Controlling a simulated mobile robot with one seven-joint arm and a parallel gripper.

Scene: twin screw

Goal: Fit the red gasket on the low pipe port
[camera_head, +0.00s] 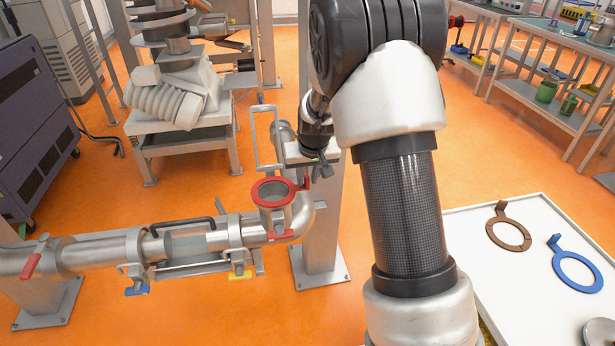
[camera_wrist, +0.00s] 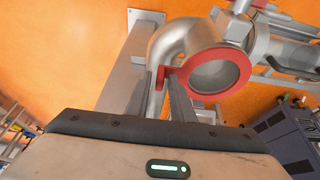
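The red gasket (camera_head: 272,190) is a flat ring with a tab on one side. In the head view its ring lies at the upward mouth of the low pipe port (camera_head: 273,215), roughly level and lined up with it. In the wrist view the red ring (camera_wrist: 245,68) surrounds the port opening (camera_wrist: 212,76). Whether it is fully seated or slightly above the rim cannot be told. My gripper (camera_head: 314,172) is beside the ring's right side, at the tab. In the wrist view my fingers (camera_wrist: 162,80) stand apart with the red tab between their tips; whether they press on it is unclear.
A white table at the right holds a brown gasket (camera_head: 508,232) and a blue gasket (camera_head: 577,271). A pipe (camera_head: 100,252) with coloured handles runs left from the port. A metal post (camera_head: 322,240) stands just behind the elbow. A dark cabinet (camera_head: 35,120) is far left.

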